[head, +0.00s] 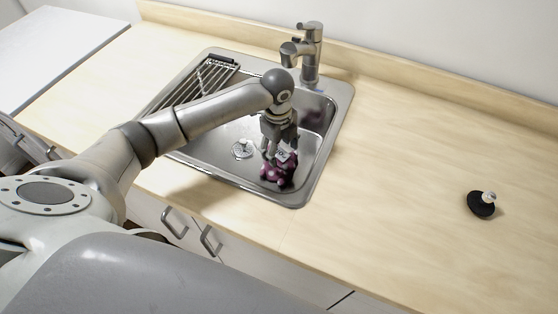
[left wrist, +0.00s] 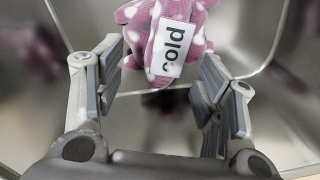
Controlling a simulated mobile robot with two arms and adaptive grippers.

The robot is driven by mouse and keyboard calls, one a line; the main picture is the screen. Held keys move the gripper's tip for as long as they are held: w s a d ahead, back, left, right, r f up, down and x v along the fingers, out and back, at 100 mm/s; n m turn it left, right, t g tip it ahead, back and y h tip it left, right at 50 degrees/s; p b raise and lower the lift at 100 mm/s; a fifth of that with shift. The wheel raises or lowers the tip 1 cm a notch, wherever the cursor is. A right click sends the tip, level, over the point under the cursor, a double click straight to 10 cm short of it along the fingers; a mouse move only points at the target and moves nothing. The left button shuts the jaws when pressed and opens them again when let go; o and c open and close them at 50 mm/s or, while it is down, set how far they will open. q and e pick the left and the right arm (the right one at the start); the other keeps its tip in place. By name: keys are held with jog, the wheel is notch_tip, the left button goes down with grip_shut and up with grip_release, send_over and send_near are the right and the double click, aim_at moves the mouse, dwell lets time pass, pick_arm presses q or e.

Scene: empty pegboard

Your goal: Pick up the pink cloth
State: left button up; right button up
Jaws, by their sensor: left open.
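The pink cloth (head: 277,172) is crumpled, with white dots, and lies in the right part of the sink basin. In the left wrist view the cloth (left wrist: 166,38) shows at the top middle, with a white label reading "cold" on it. My left gripper (head: 278,150) reaches down into the sink right over the cloth and partly hides it. In the left wrist view my left gripper (left wrist: 160,85) has its fingers spread wide, with the cloth ahead between and beyond the fingertips. I cannot tell whether they touch it. My right gripper is not in view.
The steel sink (head: 310,185) has walls close around my gripper. A faucet (head: 304,50) stands behind it and a rack (head: 208,78) lies across its left side. A black round object with a light knob (head: 482,204) is on the right counter, which is otherwise clear.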

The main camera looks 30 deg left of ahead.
aim_at(282, 156)
pick_arm(q)
jog(key=f, duration=0.3)
jog(key=f+p, duration=0.1)
jog(key=f, duration=0.1)
jog(key=shift+w+d+f, duration=0.1)
jog(key=shift+w+f, duration=0.2)
jog(key=shift+w, duration=0.05)
jog(key=shift+r, duration=0.1)
jog(key=c, duration=1.2)
